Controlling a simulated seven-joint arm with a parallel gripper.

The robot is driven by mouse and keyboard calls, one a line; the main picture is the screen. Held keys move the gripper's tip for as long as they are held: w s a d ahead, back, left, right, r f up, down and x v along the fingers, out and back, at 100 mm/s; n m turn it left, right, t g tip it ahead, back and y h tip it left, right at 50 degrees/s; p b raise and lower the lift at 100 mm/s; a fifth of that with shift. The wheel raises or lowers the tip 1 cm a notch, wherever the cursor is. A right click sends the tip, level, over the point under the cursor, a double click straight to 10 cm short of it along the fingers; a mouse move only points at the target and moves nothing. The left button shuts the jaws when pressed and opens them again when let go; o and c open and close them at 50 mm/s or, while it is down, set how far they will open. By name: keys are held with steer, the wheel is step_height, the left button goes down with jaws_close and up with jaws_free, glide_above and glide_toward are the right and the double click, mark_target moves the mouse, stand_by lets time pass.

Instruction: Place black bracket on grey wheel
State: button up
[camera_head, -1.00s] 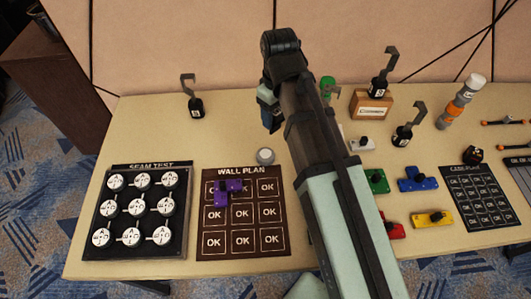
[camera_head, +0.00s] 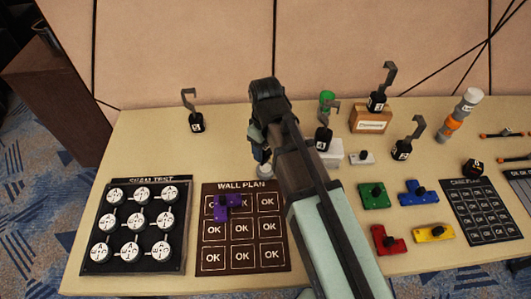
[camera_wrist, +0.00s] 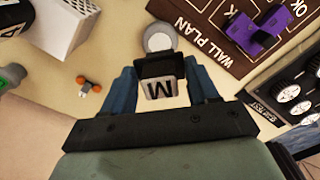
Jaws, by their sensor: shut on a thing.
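My gripper (camera_wrist: 160,76) is shut on the black bracket (camera_wrist: 159,66), a dark piece with a pale face marked M, held between the two blue fingers. The grey wheel (camera_wrist: 159,38) is a small round disc on the table, just beyond the bracket in the wrist view, which covers its near edge. In the head view my gripper (camera_head: 262,150) is low over the grey wheel (camera_head: 265,171), which shows only in part. The bracket is hard to make out there. I cannot tell whether bracket and wheel touch.
The Wall Plan board (camera_head: 243,262) with a purple piece (camera_head: 227,206) lies in front of the wheel. The Seam Test board (camera_head: 105,263) is at left. Hooked black stands (camera_head: 197,122), a white box (camera_head: 332,157) and coloured blocks (camera_head: 374,196) stand around. Bare table lies left of my gripper.

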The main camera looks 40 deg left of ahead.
mark_target(265, 154)
steer(key=shift+f, duration=1.55)
steer(key=shift+f, duration=0.1)
steer(key=o, duration=1.2)
step_height(265, 154, up, 12)
steer(key=shift+r, duration=0.1)
